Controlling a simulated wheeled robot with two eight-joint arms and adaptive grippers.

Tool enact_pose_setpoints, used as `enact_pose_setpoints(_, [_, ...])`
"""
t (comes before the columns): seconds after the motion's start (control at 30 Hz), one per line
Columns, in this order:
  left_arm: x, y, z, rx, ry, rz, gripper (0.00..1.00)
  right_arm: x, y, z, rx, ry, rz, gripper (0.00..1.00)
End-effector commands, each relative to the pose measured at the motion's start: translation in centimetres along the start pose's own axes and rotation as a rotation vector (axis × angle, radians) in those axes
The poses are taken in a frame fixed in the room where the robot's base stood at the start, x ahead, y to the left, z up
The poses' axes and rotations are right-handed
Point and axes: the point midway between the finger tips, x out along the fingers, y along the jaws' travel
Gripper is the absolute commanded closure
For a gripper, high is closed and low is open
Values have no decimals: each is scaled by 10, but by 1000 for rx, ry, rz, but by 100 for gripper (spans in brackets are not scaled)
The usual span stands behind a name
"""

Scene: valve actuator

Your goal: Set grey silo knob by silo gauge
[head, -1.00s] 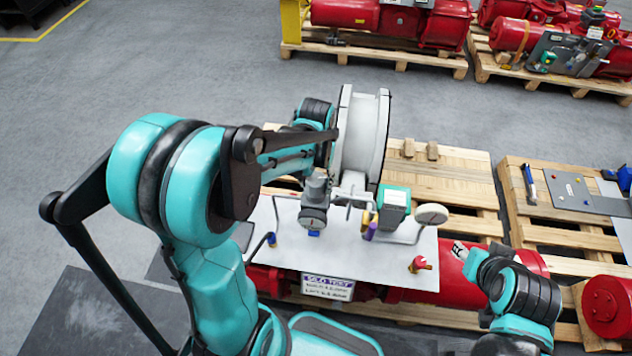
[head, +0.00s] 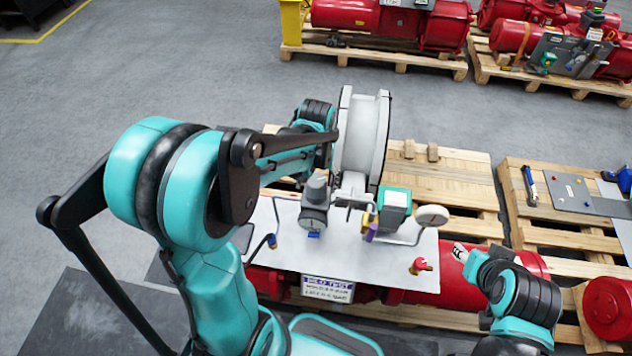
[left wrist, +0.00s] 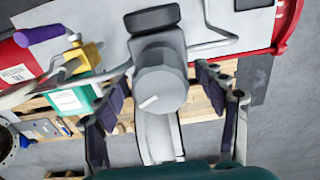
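The grey silo knob (head: 316,188) stands on the white panel (head: 280,250) in the head view. In the left wrist view the knob (left wrist: 162,82) is a grey cylinder with a white mark on its end. The round gauge (head: 313,219) sits just in front of it in the head view; its reading is too small to tell. My left gripper (left wrist: 160,95) is open in the left wrist view, with one dark finger on each side of the knob and gaps visible. My arm largely hides it in the head view. My right gripper (head: 461,253) shows only partly, right of the panel.
A green-topped box (head: 394,205), a purple-handled yellow valve (head: 370,228) and a bent pipe stand right of the knob. A red knob (head: 420,266) is at the panel's right. A large pale drum (head: 361,130) rises behind. Wooden pallets (head: 450,180) surround the unit.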

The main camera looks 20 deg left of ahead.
Motion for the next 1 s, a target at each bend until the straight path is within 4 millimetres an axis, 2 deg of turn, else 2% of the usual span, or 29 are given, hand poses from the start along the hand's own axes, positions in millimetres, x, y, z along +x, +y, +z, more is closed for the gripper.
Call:
enact_pose_setpoints(0.23, [-1, 0, 0, 0, 1, 0, 29, 0, 0, 0, 0, 0, 0, 60])
enact_pose_setpoints(0.37, [-10, 0, 0, 0, 1, 0, 29, 0, 0, 0, 0, 0, 0, 60])
enact_pose_setpoints(0.8, [-98, 0, 0, 0, 0, 0, 29, 0, 0, 0, 0, 0, 0, 60])
enact_pose_setpoints(1.0, [-118, 0, 0, 0, 0, 0, 29, 0, 0, 0, 0, 0, 0, 60])
